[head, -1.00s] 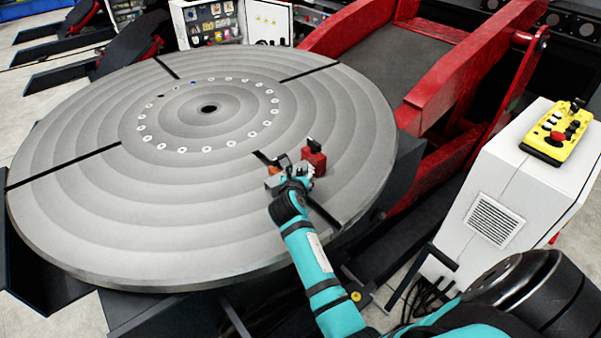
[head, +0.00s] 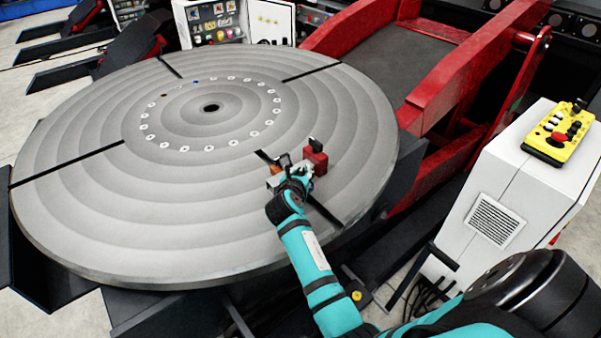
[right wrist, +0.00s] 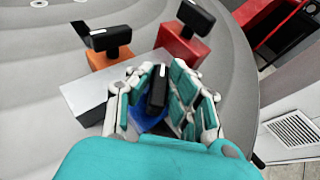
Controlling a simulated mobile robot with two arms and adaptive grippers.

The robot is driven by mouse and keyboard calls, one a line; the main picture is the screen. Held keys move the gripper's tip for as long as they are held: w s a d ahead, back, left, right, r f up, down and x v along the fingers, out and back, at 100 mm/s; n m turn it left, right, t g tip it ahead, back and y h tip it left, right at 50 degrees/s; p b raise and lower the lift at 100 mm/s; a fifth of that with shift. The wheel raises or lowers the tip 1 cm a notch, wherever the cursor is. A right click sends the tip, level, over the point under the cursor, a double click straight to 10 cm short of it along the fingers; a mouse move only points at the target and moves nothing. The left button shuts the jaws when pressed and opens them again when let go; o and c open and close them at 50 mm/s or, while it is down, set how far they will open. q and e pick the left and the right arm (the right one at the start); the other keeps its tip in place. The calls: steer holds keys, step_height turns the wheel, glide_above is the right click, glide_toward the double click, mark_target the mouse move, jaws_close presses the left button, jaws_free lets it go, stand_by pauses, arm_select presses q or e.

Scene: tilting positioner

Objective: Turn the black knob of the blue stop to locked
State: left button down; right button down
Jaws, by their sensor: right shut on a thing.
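In the right wrist view, the black knob (right wrist: 157,88) of the blue stop stands between the teal-padded fingers of my right gripper (right wrist: 160,95), which is shut on it. A white mark shows at the knob's far end. Only a little of the blue stop (right wrist: 150,119) shows below the knob; the fingers hide the rest. A grey metal block (right wrist: 85,94) lies just left of the fingers. In the head view, my right gripper (head: 298,174) is low over the round table, and the blue stop is hidden by the hand. My left gripper is not in view.
An orange stop (right wrist: 103,60) and a red stop (right wrist: 180,44), both with black knobs, stand close beyond the fingers. The grooved round table (head: 90,205) is otherwise clear. A yellow control box (head: 556,132) sits on a white cabinet at right.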

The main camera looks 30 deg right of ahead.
steer(key=shift+r+m+g+h+p, duration=0.1)
steer(key=shift+m+g+h+p, duration=0.25)
steer(key=shift+m+g+h, duration=0.5)
steer(key=shift+w+m+g+h, duration=0.1)
steer(key=shift+m+g+h, duration=0.35)
steer(key=shift+m+g, duration=0.45)
steer(key=shift+m+g+h+b, duration=0.5)
steer(key=shift+m+g+b, duration=0.2)
steer(key=shift+m+g, duration=0.45)
steer(key=shift+m+g+h+b, duration=0.3)
steer(key=shift+m+g+b, duration=0.5)
steer(key=shift+m+g, duration=0.6)
steer(key=c, duration=1.3)
jaws_free()
steer(key=v, duration=1.2)
